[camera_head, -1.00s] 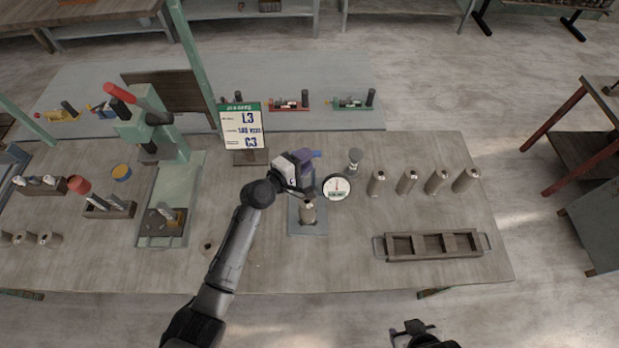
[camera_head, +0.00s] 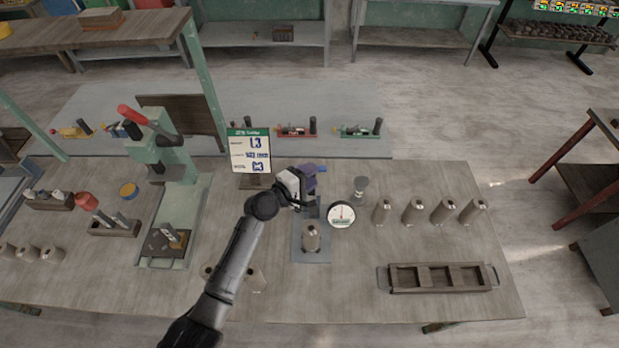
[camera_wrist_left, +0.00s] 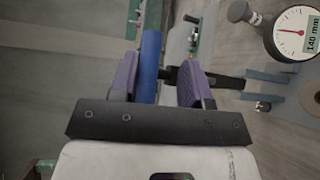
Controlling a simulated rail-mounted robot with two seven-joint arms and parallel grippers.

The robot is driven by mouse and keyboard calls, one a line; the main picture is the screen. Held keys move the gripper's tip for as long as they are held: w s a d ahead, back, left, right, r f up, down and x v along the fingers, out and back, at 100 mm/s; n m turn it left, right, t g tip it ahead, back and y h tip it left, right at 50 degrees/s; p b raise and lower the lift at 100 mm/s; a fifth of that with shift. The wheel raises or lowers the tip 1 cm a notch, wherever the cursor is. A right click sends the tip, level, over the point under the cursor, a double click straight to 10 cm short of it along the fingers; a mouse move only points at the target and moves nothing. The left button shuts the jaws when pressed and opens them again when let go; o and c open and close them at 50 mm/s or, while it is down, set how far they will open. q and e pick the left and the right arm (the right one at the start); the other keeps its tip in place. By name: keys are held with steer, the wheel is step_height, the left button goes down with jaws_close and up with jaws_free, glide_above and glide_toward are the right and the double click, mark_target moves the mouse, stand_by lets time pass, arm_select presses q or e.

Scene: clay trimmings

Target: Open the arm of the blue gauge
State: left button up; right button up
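My left gripper (camera_head: 312,180) is over the middle of the bench, at the blue gauge. The gauge's blue bar (camera_head: 321,168) sticks out past the purple fingers. In the left wrist view the blue bar (camera_wrist_left: 150,65) lies between the open fingers (camera_wrist_left: 158,82), closer to the left one, with a gap on the right. A black rod runs right from it behind the right finger. The white round dial (camera_head: 341,214) stands just right of the gripper; it also shows in the wrist view (camera_wrist_left: 294,32). The gripper hides much of the gauge. My right gripper is out of view.
A clay cylinder (camera_head: 311,238) stands on a grey plate (camera_head: 312,257) in front of the gripper. Several cylinders (camera_head: 443,211) stand in a row to the right, behind an empty wooden tray (camera_head: 388,281). A sign (camera_head: 249,151) stands behind left; a green press (camera_head: 170,200) is further left.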

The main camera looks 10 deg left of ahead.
arm_select(q)
steer(key=shift+o, duration=0.5)
steer(key=shift+w+a+f, duration=0.2)
steer(key=shift+f, duration=0.15)
steer(key=shift+d+r, duration=0.1)
steer(key=shift+r, duration=0.05)
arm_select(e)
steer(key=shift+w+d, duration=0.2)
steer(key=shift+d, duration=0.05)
arm_select(q)
steer(key=shift+r, duration=0.1)
steer(key=b+v, duration=0.1)
steer(key=v, duration=1.2)
steer(key=shift+s, duration=0.35)
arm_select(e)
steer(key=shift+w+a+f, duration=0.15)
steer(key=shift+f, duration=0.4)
